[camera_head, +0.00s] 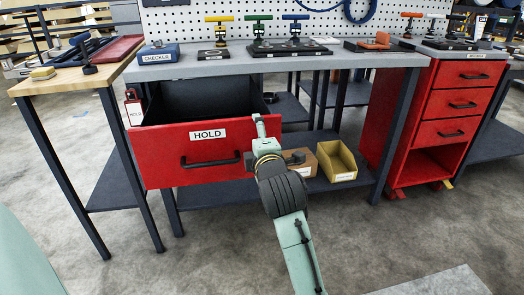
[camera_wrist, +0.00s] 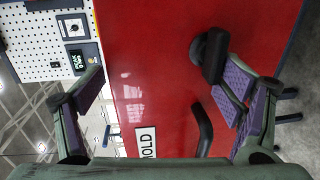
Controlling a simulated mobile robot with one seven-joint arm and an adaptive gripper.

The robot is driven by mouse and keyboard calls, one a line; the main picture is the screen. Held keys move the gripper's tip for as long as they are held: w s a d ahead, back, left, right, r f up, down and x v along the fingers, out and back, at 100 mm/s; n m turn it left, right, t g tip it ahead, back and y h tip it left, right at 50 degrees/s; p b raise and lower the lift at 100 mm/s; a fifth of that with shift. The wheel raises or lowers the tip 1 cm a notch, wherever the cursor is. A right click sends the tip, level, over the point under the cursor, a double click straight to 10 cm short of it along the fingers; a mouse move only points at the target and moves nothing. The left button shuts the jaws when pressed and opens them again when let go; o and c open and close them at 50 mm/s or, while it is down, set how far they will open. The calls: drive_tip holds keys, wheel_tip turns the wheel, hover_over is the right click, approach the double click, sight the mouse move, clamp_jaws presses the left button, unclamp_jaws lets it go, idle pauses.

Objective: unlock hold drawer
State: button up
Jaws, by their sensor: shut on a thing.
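The red HOLD drawer (camera_head: 165,150) stands open under the grey bench; its dark inside shows. Its front fills much of the wrist view (camera_wrist: 150,60). It has a white HOLD label (camera_head: 208,134) and a black bar handle (camera_head: 210,162), also in the wrist view (camera_wrist: 203,130). My gripper (camera_head: 262,130) is at the drawer front's right end. A black knob (camera_wrist: 210,58) lies against one finger in the wrist view; my gripper is shut on it, though the other finger looks apart and the grip is partly unclear. A red HOLD tag (camera_head: 133,110) hangs left of the drawer.
A CHECKER box (camera_head: 158,53) and several coloured-handled tools stand on the bench top (camera_head: 215,68). A yellow bin (camera_head: 338,163) sits on the lower shelf right of my gripper. A red drawer cabinet (camera_head: 440,103) is at right. The floor in front is open.

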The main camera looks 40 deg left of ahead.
drive_tip(key=shift+s+d+r, duration=0.35)
drive_tip(key=shift+d+r, duration=0.2)
drive_tip(key=shift+s+d+r, duration=0.35)
drive_tip(key=shift+d+r, duration=0.15)
drive_tip(key=shift+r, duration=0.05)
drive_tip(key=shift+c, duration=0.5)
drive_tip(key=shift+v, duration=0.9)
drive_tip(key=c, duration=0.7)
drive_tip(key=shift+s+d+f+b, duration=0.15)
drive_tip(key=shift+s+d, duration=0.35)
drive_tip(key=shift+s, duration=0.1)
drive_tip(key=shift+s+d+f+b, duration=0.15)
drive_tip(key=shift+s+d, duration=0.35)
drive_tip(key=shift+s, duration=0.05)
